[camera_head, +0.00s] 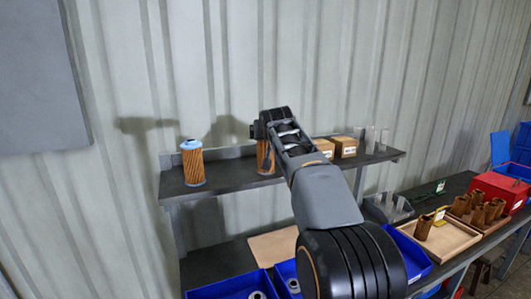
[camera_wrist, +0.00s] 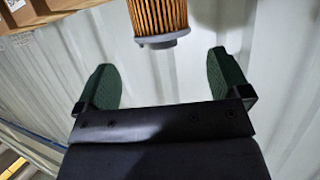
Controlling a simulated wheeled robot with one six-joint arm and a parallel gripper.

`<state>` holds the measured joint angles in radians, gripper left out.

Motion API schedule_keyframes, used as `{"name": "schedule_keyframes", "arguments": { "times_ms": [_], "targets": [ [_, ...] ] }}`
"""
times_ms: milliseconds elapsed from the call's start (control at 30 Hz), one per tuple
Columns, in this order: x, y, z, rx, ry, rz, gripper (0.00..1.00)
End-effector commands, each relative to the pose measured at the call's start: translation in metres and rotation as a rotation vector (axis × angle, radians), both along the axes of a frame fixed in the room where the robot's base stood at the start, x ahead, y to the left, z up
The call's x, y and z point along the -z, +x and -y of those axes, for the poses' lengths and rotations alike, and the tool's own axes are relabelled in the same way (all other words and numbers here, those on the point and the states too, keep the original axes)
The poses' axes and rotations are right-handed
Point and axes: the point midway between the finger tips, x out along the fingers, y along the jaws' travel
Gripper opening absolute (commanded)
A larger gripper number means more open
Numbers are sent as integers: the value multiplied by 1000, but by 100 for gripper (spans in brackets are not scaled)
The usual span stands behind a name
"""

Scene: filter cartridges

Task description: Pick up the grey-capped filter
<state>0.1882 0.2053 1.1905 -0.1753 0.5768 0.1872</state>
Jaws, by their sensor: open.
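The grey-capped filter (camera_wrist: 160,18) has orange pleats and a grey end cap, and shows at the top of the wrist view, where the shelf appears upside down. In the head view its orange body (camera_head: 264,158) stands on the shelf, with its top hidden behind my gripper (camera_head: 264,127). In the wrist view my gripper (camera_wrist: 158,80) is open, with two dark green fingers spread apart. The filter's cap lies just beyond the fingertips, roughly in line with the gap between them. Nothing is between the fingers.
A blue-capped filter (camera_head: 193,165) stands left on the same shelf (camera_head: 225,178). Cardboard boxes (camera_head: 343,147) and clear cylinders stand to the right. Below are blue bins (camera_head: 232,286), a wooden tray (camera_head: 440,243) of brown pieces and a red box (camera_head: 497,190). A corrugated wall is close behind.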

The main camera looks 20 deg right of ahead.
Motion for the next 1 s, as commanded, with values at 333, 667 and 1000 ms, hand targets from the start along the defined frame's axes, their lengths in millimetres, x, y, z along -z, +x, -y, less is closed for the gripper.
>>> {"name": "schedule_keyframes", "arguments": {
  "times_ms": [333,667,1000],
  "targets": [
    [11,32,6,-1,-1,-3,95],
    [21,49,11,0,0,1,95],
    [21,49,11,0,0,0,78]
  ]
}}
